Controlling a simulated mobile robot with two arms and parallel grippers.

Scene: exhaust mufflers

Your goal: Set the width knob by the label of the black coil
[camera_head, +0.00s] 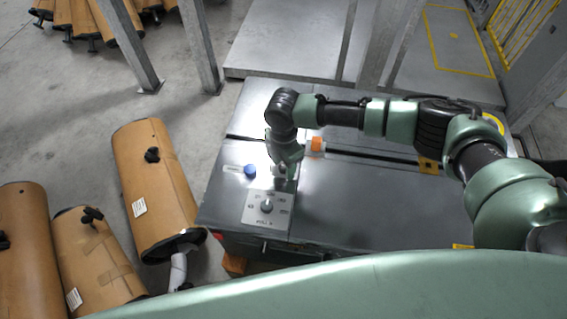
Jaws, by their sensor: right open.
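A small dark knob (266,206) sits in the middle of a light label plate (252,217) on the grey machine top. Small marks ring the knob, but they are too small to read, and I cannot tell where the knob points. My right gripper (281,172) points down just behind the plate, above the machine top and apart from the knob. It is open, and nothing shows in it. No black coil can be made out, so its label cannot be read. My left gripper is not in view.
A blue button (250,171) is left of my right gripper, and an orange part (317,144) is behind it. Brown-wrapped mufflers (156,187) with white labels lie on the floor at left. Grey posts (128,45) stand behind. The machine's front right top is clear.

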